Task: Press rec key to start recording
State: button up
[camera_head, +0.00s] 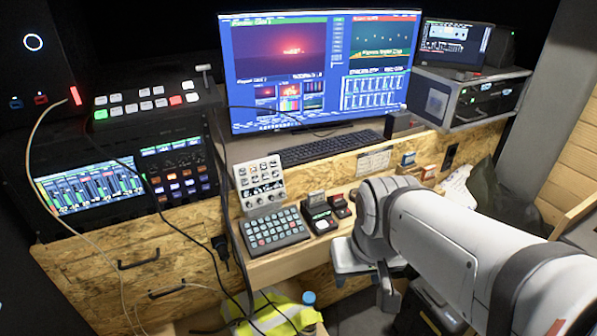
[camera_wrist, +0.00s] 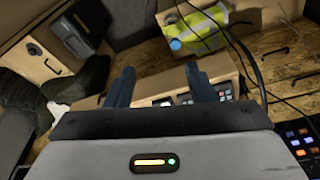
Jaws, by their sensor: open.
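My gripper (camera_wrist: 160,84) shows in the wrist view as two dark fingers spread wide apart with nothing between them. In the head view my white arm reaches in from the right to the desk's front edge; the fingers are not clear there. A grey keypad (camera_head: 273,230) with a grid of keys lies on the wooden desk, left of my arm. A white panel of keys and knobs (camera_head: 259,184) stands behind it. A switcher (camera_head: 145,104) at the left has white, green and red keys. No readable label marks the rec key. In the wrist view small devices (camera_wrist: 162,101) show partly beyond the fingers.
A monitor (camera_head: 318,70) and keyboard (camera_head: 330,147) stand behind the keypad. Small dark devices (camera_head: 319,217) lie between the keypad and my arm. An audio mixer (camera_head: 90,187) is at the left. Loose cables hang down the front. A yellow vest (camera_head: 270,312) lies below the desk.

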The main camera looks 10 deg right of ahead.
grip_shut()
dwell(0.3)
dwell(0.9)
